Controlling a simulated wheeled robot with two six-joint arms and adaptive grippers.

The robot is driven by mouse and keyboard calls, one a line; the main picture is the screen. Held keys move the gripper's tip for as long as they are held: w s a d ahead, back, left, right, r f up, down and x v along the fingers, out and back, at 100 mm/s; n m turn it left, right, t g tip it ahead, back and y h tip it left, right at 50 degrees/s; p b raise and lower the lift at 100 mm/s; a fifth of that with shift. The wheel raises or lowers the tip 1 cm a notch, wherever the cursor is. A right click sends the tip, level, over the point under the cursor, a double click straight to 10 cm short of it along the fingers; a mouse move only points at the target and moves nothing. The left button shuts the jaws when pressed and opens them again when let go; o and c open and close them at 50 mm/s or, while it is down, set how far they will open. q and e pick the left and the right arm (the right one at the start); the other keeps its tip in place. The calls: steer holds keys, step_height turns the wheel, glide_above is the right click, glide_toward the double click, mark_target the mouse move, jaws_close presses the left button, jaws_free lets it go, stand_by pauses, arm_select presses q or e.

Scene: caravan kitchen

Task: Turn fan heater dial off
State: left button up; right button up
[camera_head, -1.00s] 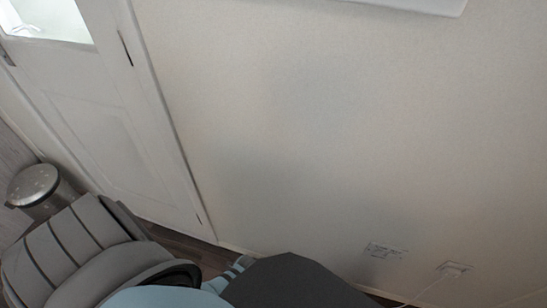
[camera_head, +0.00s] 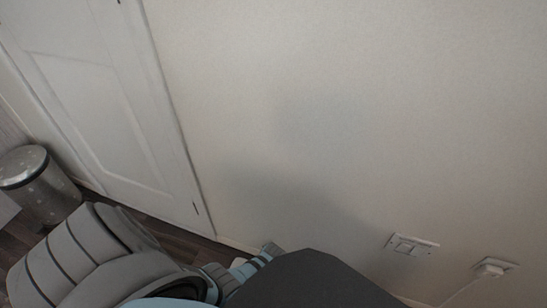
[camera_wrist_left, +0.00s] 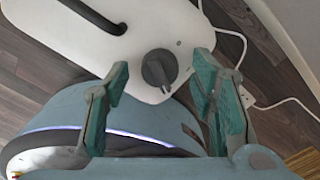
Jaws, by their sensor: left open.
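In the left wrist view the fan heater (camera_wrist_left: 105,58) is a white body with a black curved handle at its upper left. Its dark grey round dial (camera_wrist_left: 159,68) sits on the white top panel. My left gripper (camera_wrist_left: 165,85) is open, with one teal-padded finger on each side of the dial in the picture. I cannot tell the gap in depth between fingertips and dial, and nothing is held.
A white cord runs from the heater over the dark wood floor. In the head view a plug (camera_head: 493,268) sits in a wall socket beside a double wall plate (camera_head: 413,245). A metal bin (camera_head: 36,184) stands by the white door (camera_head: 95,95). My own arm covers the bottom.

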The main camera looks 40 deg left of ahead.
arm_select(q)
steer(key=shift+f, duration=0.1)
steer(key=c, duration=1.2)
